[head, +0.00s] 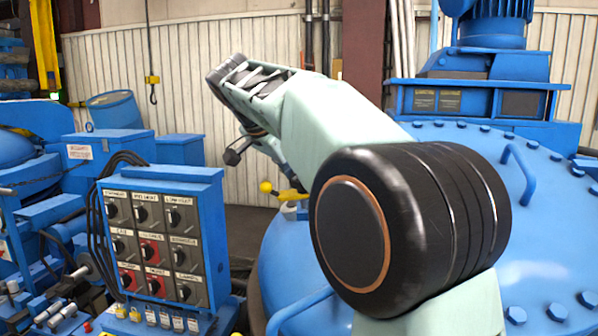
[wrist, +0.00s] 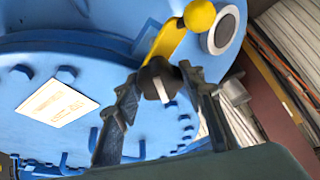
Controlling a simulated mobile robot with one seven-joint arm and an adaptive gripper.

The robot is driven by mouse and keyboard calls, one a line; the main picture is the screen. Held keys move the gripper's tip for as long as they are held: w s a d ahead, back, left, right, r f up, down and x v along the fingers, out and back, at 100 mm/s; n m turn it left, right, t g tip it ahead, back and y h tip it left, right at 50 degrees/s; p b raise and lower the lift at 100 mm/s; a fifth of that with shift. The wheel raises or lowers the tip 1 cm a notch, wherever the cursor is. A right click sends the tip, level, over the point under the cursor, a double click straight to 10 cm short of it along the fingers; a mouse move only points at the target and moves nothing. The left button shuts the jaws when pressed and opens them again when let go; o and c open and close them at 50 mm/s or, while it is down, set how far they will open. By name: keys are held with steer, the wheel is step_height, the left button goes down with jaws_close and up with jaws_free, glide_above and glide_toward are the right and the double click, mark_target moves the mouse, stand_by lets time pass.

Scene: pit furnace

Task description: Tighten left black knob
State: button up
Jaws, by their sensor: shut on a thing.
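A black knob (wrist: 157,80) with a pale pointer or stem shows in the middle of the wrist view. My gripper (wrist: 162,76) has its fingers on either side of the knob and is shut on it. A yellow lever (wrist: 168,42) with a yellow ball end rises just behind the knob. In the head view the yellow ball (head: 265,187) shows below my wrist. The knob and my fingertips are mostly hidden there behind my own arm. I cannot tell from these views whether a second black knob stands beside this one.
A large blue bolted furnace lid (head: 540,225) fills the right of the head view. A blue control box (head: 205,188) with several dark switches and cables stands at the left. A blue motor unit (head: 475,75) is at the back right. A pale corrugated wall (head: 220,60) closes the back.

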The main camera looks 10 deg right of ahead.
steer(key=m+p, duration=0.1)
steer(key=m, duration=0.1)
steer(key=m+g+p, duration=0.1)
steer(key=m, duration=0.1)
steer(key=m+g+p, duration=0.1)
steer(key=p, duration=0.1)
steer(key=shift+w+a+r+m+h, duration=0.1)
steer(key=shift+w+r+m+h, duration=0.1)
steer(key=shift+r+m+h, duration=0.15)
steer(key=m+g+p, duration=0.1)
steer(key=m+p, duration=0.2)
steer(key=shift+m, duration=0.25)
steer(key=shift+f+m+g+p, duration=0.15)
steer(key=shift+m+g+p, duration=0.15)
steer(key=shift+m, duration=0.1)
steer(key=o, duration=1.2)
steer(key=shift+c, duration=0.2)
steer(key=shift+f, duration=0.1)
steer(key=v, duration=0.7)
steer(key=shift+r, duration=0.3)
